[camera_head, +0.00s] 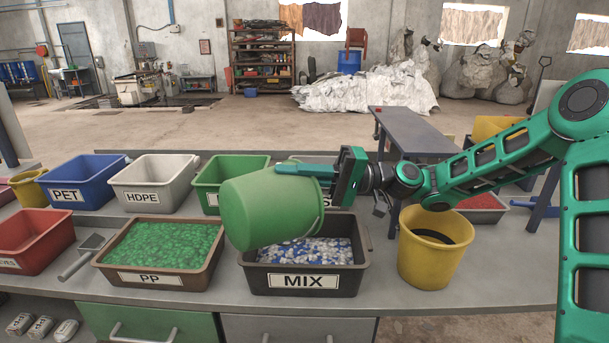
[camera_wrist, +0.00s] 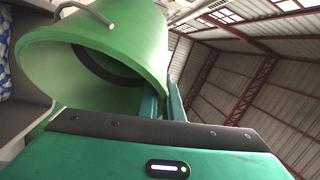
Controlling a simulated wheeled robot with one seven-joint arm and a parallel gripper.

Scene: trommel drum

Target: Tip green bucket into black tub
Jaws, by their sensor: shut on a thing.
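The green bucket (camera_head: 265,208) is held in the air over the black tub (camera_head: 303,281), tilted with its base end to the left. My gripper (camera_head: 307,170) is shut on the bucket's rim, at its upper right. The black tub carries a MIX label and has blue and white flakes in it. In the wrist view the bucket (camera_wrist: 110,50) fills the upper left, its open mouth toward the camera.
A brown PP tub (camera_head: 152,279) of green flakes stands left of the black tub. A yellow bucket (camera_head: 432,260) stands to the right. Blue PET (camera_head: 82,183), white HDPE (camera_head: 153,184) and green (camera_head: 228,172) bins line the back. A metal scoop (camera_head: 82,257) lies at left.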

